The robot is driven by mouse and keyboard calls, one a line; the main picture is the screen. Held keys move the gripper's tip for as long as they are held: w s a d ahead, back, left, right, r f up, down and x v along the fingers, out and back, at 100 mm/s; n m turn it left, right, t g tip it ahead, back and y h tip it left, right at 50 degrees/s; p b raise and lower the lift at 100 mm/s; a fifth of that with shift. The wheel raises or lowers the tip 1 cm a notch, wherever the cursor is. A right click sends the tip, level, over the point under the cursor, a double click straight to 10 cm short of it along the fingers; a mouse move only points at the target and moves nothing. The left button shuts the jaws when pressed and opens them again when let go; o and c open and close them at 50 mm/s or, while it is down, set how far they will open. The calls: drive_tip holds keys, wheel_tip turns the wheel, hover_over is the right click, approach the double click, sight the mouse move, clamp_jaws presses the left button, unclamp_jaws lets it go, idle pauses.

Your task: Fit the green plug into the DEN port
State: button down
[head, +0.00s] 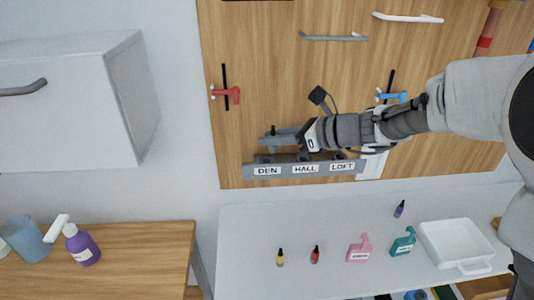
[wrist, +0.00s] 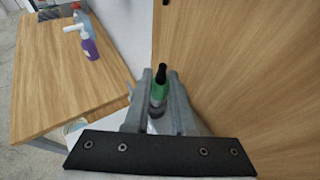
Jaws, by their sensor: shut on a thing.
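My gripper (head: 270,137) is shut on the green plug (wrist: 159,91), which has a black end and sits between the two grey fingers in the wrist view. In the head view only a small dark tip shows at the fingers, and the green part is hidden. The grey port strip (head: 250,176) is on the wooden board, with labels DEN (head: 268,171), HALL (head: 305,168) and LOFT (head: 342,166). The fingers are at the left end of the strip, just above the DEN label. Whether the plug touches the DEN port cannot be seen.
A red-handled fitting (head: 233,95) and a blue-handled one (head: 392,97) stick out of the board (head: 300,75). Yellow (head: 280,259) and red (head: 314,256) black-topped pieces stand on the white counter (head: 240,235) below.

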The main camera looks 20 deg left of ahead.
drive_tip(key=shift+x, duration=0.9)
drive_tip(key=shift+d+f, duration=0.1)
drive_tip(key=shift+f, duration=2.05)
drive_tip(key=shift+f, duration=0.15)
drive_tip(key=c, duration=1)
unclamp_jaws()
